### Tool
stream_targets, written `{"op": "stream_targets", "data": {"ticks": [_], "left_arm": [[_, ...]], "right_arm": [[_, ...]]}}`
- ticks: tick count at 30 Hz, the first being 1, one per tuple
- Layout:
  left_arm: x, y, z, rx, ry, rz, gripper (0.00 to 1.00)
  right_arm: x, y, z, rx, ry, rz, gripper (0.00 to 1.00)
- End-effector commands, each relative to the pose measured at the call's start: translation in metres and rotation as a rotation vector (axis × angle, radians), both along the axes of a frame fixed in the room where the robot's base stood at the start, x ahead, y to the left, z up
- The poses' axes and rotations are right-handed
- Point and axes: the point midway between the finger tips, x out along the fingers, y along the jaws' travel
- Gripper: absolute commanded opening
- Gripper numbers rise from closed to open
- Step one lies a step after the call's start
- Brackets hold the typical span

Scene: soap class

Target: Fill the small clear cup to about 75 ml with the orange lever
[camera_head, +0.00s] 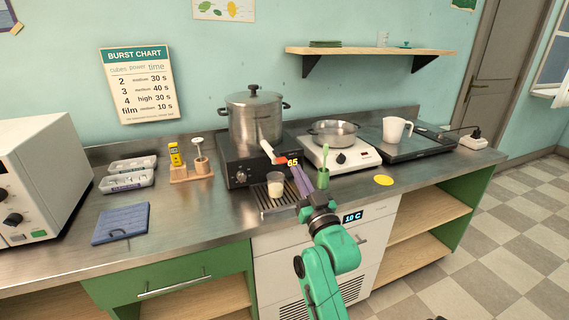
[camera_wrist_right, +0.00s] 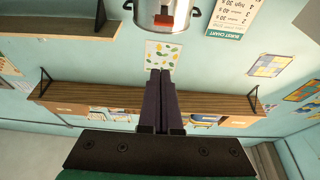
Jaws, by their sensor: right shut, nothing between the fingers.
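A small clear cup (camera_head: 275,189) stands upright on the dark drip grate (camera_head: 266,204) below the spout of the big pot. It holds a pale, cream-coloured content in its lower part; the exact level is too small to read. The orange lever (camera_head: 281,160) sits at the end of the white spout on the pot (camera_head: 254,118); it also shows at the top of the right wrist view (camera_wrist_right: 163,20). My right gripper (camera_head: 299,178) is shut and empty, with its purple fingers just below and right of the lever, apart from it. My left gripper is out of view.
A green holder with a spoon (camera_head: 323,176) stands close right of my right gripper. A white hot plate (camera_head: 340,155) carries a smaller pot (camera_head: 334,132). A yellow disc (camera_head: 383,180) lies near the counter's front edge.

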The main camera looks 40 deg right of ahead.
Motion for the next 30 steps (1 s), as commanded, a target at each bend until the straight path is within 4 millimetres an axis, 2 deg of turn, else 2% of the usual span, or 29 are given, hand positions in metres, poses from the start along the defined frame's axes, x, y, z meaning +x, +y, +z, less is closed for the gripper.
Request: {"op": "stream_targets", "data": {"ticks": [6, 10, 23, 24, 25, 30], "left_arm": [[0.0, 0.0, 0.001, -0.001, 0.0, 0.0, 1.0], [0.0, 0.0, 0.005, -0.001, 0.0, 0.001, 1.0], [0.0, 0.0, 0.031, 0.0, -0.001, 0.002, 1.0], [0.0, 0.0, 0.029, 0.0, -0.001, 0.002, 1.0], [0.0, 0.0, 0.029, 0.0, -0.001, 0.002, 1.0], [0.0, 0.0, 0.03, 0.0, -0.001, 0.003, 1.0]], "right_arm": [[0.001, 0.0, 0.0, 0.001, 0.004, 0.002, 0.0], [0.012, -0.003, 0.005, -0.001, 0.003, 0.002, 0.0], [0.092, -0.031, 0.038, 0.0, 0.004, 0.002, 0.0], [0.092, -0.031, 0.022, 0.002, 0.013, 0.003, 0.0], [0.091, -0.031, 0.015, 0.001, 0.012, 0.003, 0.0], [0.09, -0.03, -0.005, 0.0, 0.009, 0.003, 0.0]]}}
